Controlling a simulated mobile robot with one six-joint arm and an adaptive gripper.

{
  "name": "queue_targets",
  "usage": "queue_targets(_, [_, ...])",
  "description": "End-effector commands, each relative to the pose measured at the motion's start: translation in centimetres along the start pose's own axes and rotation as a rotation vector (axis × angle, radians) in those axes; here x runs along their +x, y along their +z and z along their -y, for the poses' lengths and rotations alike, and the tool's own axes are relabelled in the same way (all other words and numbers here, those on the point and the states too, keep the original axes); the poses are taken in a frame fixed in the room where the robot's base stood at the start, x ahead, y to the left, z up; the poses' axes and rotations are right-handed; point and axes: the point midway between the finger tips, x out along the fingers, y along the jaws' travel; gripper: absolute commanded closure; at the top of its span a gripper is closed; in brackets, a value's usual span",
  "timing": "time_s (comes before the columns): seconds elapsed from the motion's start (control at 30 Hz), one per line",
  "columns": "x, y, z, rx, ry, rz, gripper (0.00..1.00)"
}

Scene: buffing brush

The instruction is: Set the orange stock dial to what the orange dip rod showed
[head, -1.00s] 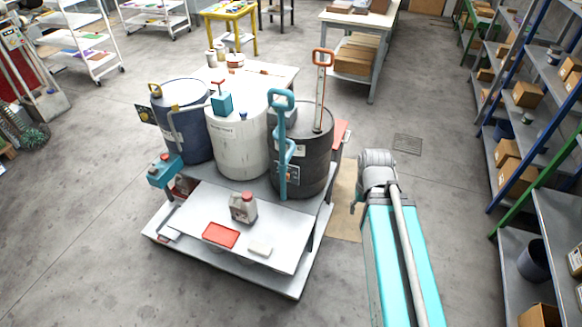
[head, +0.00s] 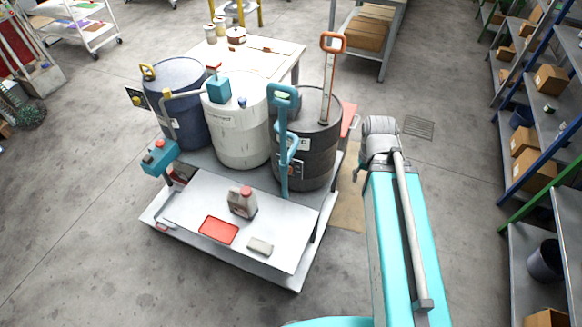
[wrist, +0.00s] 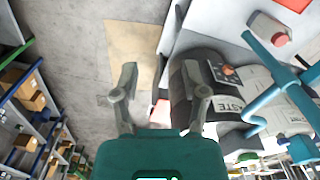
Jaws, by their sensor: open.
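The orange dip rod (head: 329,85) stands upright in the top of the dark drum (head: 318,145), its orange loop handle above the lid. I cannot read a level on its pale strip. In the wrist view a dial with an orange knob (wrist: 229,70) sits on a panel on the dark drum, whose label reads "WASTE" (wrist: 228,104). The dial's marks are too small to read. My gripper (wrist: 164,98) is open and empty, its fingers apart, with the drum to the right of them in the wrist view. The gripper is mostly hidden in the head view.
A teal pump handle (head: 285,140) rises before the dark drum. White (head: 240,135) and blue (head: 182,105) drums share the cart, whose front shelf (head: 285,230) holds a jug (head: 242,203) and a red tray (head: 218,230). Shelving (head: 560,130) stands right, with open floor (head: 460,200) between.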

Motion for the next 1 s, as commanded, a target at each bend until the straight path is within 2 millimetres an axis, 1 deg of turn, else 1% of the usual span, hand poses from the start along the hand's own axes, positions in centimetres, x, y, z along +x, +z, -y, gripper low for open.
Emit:
queue_targets(0.3, [0.0, 0.0, 0.0, 0.000, 0.000, 0.000, 0.43])
queue_targets(0.5, [0.4, -0.1, 0.1, -0.011, 0.008, -0.003, 0.07])
queue_targets(0.67, [1.8, -0.5, 0.2, -0.053, 0.042, -0.015, 0.07])
queue_targets(0.77, [3.2, -0.9, 0.6, -0.106, 0.079, -0.027, 0.07])
queue_targets(1.0, [7.4, -2.5, 1.1, -0.277, 0.214, -0.067, 0.07])
